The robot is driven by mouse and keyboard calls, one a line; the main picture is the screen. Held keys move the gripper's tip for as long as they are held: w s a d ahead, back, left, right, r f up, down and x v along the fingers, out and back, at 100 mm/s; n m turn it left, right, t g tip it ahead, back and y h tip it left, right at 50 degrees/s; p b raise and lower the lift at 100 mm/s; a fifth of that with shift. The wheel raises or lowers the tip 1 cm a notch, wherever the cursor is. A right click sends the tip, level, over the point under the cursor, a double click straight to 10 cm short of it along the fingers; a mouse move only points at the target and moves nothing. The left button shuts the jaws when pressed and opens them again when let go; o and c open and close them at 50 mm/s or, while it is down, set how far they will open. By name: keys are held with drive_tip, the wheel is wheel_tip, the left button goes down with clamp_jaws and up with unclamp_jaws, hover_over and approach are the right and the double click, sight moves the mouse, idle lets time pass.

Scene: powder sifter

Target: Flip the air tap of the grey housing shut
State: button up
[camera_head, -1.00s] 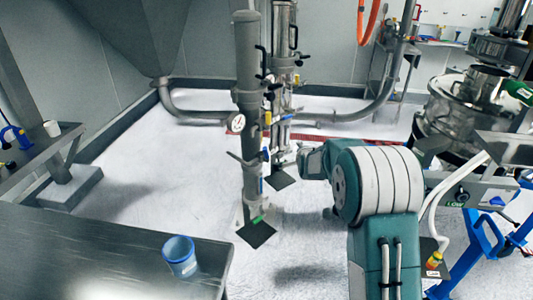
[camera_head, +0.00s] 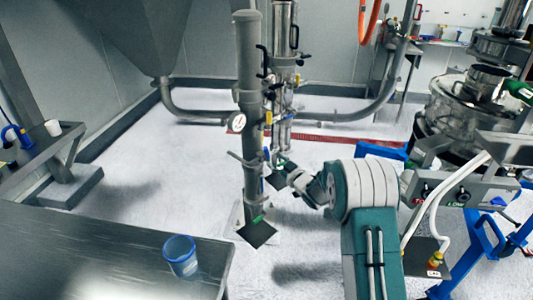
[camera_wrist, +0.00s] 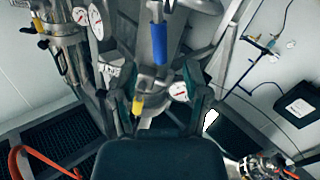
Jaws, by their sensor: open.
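The grey housing (camera_head: 250,75) is a tall upright column in the middle of the head view, with a round gauge (camera_head: 237,122) on its side. Small yellow and blue parts show along its right side. In the wrist view a yellow-handled tap (camera_wrist: 138,106) sits at the centre, below a blue handle (camera_wrist: 159,44) and beside a white gauge (camera_wrist: 179,91). I cannot tell for sure which handle is the air tap. My gripper (camera_wrist: 158,98) is open, its dark fingers on either side of the yellow handle; contact cannot be told. In the head view my gripper (camera_head: 283,166) is right of the column.
A steel column (camera_head: 283,50) stands close behind the grey one. A dark table (camera_head: 100,250) with a blue cup (camera_head: 180,256) is at front left. The sifter (camera_head: 465,110) and a blue frame (camera_head: 480,235) stand at right. Floor between table and columns is clear.

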sight(268, 154)
drive_tip(key=x, duration=0.6)
drive_tip(key=shift+w+a, duration=0.15)
clamp_jaws()
